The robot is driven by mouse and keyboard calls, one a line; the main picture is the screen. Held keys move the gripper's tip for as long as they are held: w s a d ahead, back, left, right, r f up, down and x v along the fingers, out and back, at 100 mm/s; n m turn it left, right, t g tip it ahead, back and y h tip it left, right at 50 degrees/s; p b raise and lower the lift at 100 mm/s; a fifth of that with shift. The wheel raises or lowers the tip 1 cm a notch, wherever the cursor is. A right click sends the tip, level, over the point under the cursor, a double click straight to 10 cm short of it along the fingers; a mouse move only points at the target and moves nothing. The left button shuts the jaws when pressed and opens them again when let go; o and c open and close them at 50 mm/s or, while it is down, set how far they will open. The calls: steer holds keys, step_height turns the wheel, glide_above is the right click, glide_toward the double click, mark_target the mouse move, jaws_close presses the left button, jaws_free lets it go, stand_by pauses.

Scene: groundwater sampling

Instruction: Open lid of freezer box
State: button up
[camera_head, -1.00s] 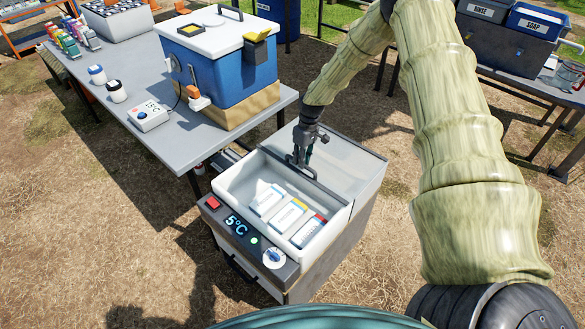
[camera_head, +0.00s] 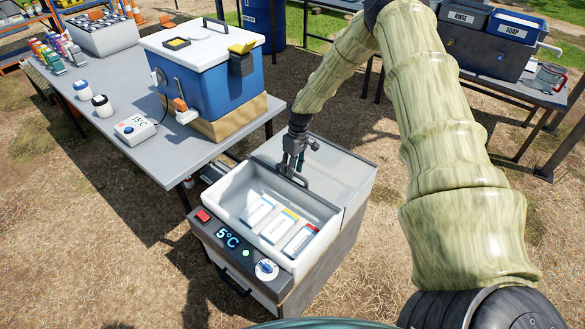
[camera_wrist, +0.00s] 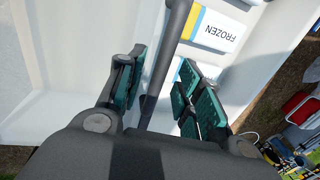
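The freezer box (camera_head: 328,257) stands on the ground beside the table, with a white interior and a 5°C front panel. Its translucent lid (camera_head: 338,178) is slid to the rear, so the front part of the box is uncovered. Three packs labelled FROZEN (camera_head: 278,226) lie inside; one pack also shows in the wrist view (camera_wrist: 215,32). My gripper (camera_head: 293,174) is at the lid's dark handle. In the wrist view the handle bar (camera_wrist: 160,75) passes between my teal-padded fingers, which stand apart with gaps on both sides.
A grey table (camera_head: 195,150) at left carries a blue cooler (camera_head: 215,92), a 15°C device (camera_head: 134,129) and small jars. Another table with RINSE and SOAP bins (camera_head: 487,50) stands at the back right. Dry ground to the right of the box is free.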

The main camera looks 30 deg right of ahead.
step_height(320, 180, up, 12)
steer(key=d, duration=0.2)
steer(key=shift+w+d+f, duration=0.15)
steer(key=shift+w+f, duration=0.1)
steer(key=shift+w, duration=0.15)
